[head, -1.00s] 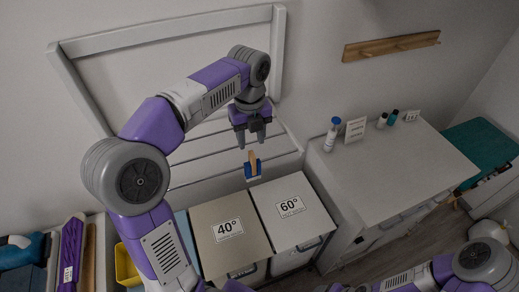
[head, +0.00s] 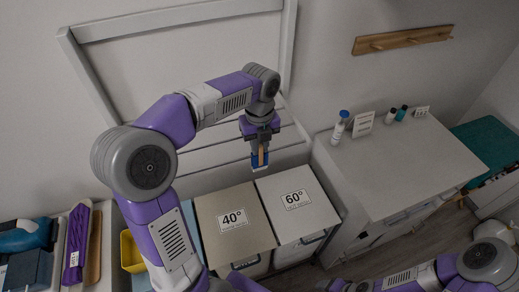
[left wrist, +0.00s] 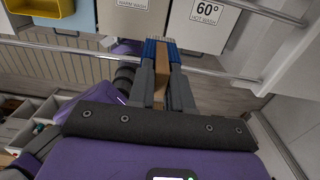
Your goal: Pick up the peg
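Blue parts show at the fingertips. The peg's lower end is hidden. My right arm's end (head: 340,286) is only partly in view at the bottom edge.
Two lidded bins marked 40° (head: 234,238) and 60° (head: 308,218) stand below the peg. A yellow bin (head: 130,252) is to the left. The counter (head: 400,165) at right has bottles (head: 340,127) at its back. Rails (head: 215,143) run behind the gripper.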

